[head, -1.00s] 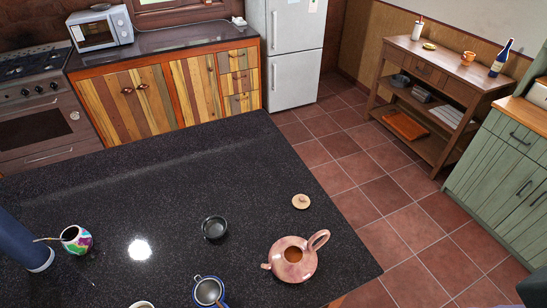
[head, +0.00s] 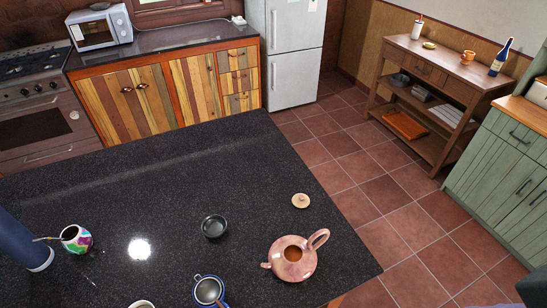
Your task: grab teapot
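A pinkish copper-coloured teapot (head: 286,262) stands upright on the dark speckled countertop (head: 170,190), near its right edge. Its top is open, its spout points left and its loop handle rises at the upper right. A small round tan lid (head: 300,200) lies on the counter apart from the teapot, above it in the picture. Part of my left arm shows at the left edge, but its gripper is out of view. My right gripper is not in view either.
A black bowl (head: 214,227) and a blue-rimmed cup with a strainer (head: 209,290) stand left of the teapot. A colourful gourd cup (head: 75,238) with a straw is by my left arm. The counter's far part is clear. A wooden side table (head: 425,70) stands beyond the tiled floor.

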